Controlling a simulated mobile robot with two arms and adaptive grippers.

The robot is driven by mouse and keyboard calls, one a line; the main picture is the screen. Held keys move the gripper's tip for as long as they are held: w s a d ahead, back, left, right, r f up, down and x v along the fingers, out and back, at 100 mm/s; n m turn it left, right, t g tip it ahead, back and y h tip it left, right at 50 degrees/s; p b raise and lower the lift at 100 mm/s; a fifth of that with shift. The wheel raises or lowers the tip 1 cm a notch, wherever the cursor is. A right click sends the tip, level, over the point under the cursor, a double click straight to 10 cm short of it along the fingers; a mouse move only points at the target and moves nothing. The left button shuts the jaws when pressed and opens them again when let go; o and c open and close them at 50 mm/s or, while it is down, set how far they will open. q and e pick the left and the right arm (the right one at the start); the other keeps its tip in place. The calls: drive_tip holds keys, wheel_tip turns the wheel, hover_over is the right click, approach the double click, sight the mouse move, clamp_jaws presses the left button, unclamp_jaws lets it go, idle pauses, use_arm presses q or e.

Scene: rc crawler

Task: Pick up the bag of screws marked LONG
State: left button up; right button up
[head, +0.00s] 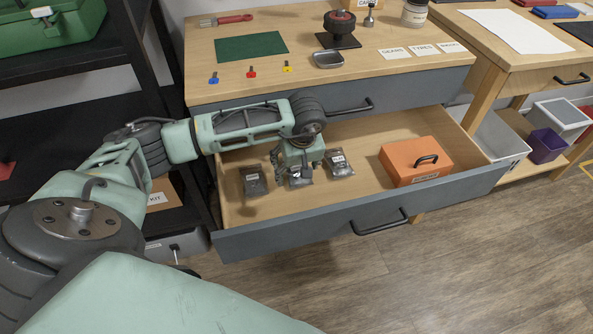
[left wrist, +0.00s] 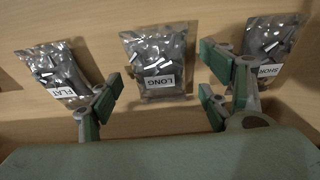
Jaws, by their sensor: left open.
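Three clear bags of dark screws lie in the open drawer. The bag marked LONG (left wrist: 158,62) is the middle one in the left wrist view, its label upside down. The FLAT bag (left wrist: 52,72) is on its left and the SHORT bag (left wrist: 268,50) on its right. In the head view the middle bag (head: 299,180) is partly hidden under my left gripper (head: 297,168). The left gripper is open and empty, pointing down. In the left wrist view its fingers (left wrist: 160,96) stand apart on either side of the LONG bag. My right gripper is out of view.
An orange box (head: 415,160) with a black handle stands in the right of the drawer (head: 350,216). The drawer's front wall is close to the bags. The workbench top (head: 215,65) above holds a green mat, keys, a metal tray and labels.

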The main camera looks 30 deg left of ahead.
use_arm(q)
drive_tip(key=shift+c, duration=0.3)
drive_tip(key=c, duration=1.2)
drive_tip(key=shift+r, duration=0.1)
